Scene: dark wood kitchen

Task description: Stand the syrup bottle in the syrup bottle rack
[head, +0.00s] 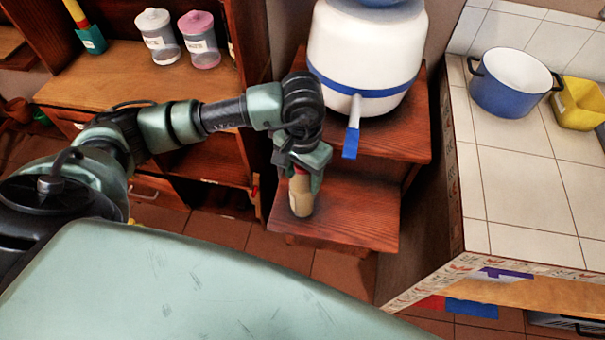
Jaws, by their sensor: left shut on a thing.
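My left gripper (301,172) is shut on a small bottle with a cream lower part (301,201), which I take to be the syrup bottle. A reddish bit of it shows between the fingers; its top is hidden by the gripper. The bottle is about upright, over the lower step of a dark red wooden stand (355,215). I cannot tell whether its base touches the step. I cannot make out a syrup bottle rack for certain in this view. My right gripper is not in view.
A white dispenser (365,60) with a blue band and tap stands on the upper step. Two lidded jars, white (160,40) and pink (199,42), stand on a wooden cabinet at the left. A tiled counter (515,180) at the right holds a blue pot (510,88) and yellow container (580,105).

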